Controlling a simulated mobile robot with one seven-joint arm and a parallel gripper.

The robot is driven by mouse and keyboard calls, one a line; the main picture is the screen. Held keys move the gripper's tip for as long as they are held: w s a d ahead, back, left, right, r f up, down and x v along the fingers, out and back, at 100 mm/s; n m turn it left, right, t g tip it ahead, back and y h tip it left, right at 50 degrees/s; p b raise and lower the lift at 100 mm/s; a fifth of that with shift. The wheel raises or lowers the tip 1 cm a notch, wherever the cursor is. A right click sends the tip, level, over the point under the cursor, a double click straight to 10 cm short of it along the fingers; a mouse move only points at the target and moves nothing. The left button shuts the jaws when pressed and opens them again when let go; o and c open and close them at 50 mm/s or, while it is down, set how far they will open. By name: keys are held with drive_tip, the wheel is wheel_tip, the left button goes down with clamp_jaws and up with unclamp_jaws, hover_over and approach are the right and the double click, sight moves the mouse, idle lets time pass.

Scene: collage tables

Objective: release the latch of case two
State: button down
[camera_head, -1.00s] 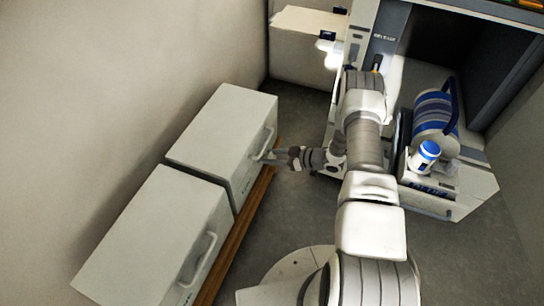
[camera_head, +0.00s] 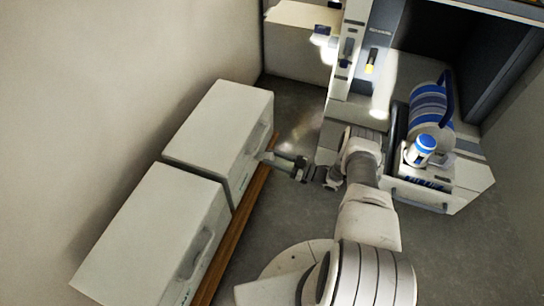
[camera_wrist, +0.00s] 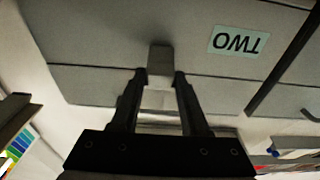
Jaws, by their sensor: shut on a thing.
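Case two (camera_head: 221,125) is the far one of two pale grey cases along the left wall. Its label "TWO" (camera_wrist: 238,42) shows upside down in the wrist view. My gripper (camera_head: 266,157) is at the front face of this case. In the wrist view my gripper (camera_wrist: 160,78) has its two dark fingers closed on the sides of a small grey latch (camera_wrist: 160,57). The latch stands at the seam between lid and body. The lid looks shut.
A second pale case (camera_head: 150,232) with a front handle lies nearer. A wooden strip (camera_head: 238,235) runs along the fronts of the cases. At right a white unit carries a blue-striped cylinder (camera_head: 430,108) and a blue-capped jar (camera_head: 422,149). Grey floor lies between.

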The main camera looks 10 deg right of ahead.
drive_tip(key=shift+f, duration=0.15)
idle(0.4)
drive_tip(key=c, duration=0.6)
unclamp_jaws()
drive_tip(key=shift+o, duration=0.2)
drive_tip(key=v, duration=0.7)
drive_tip(key=shift+s+d+f, duration=0.15)
drive_tip(key=shift+d, duration=0.05)
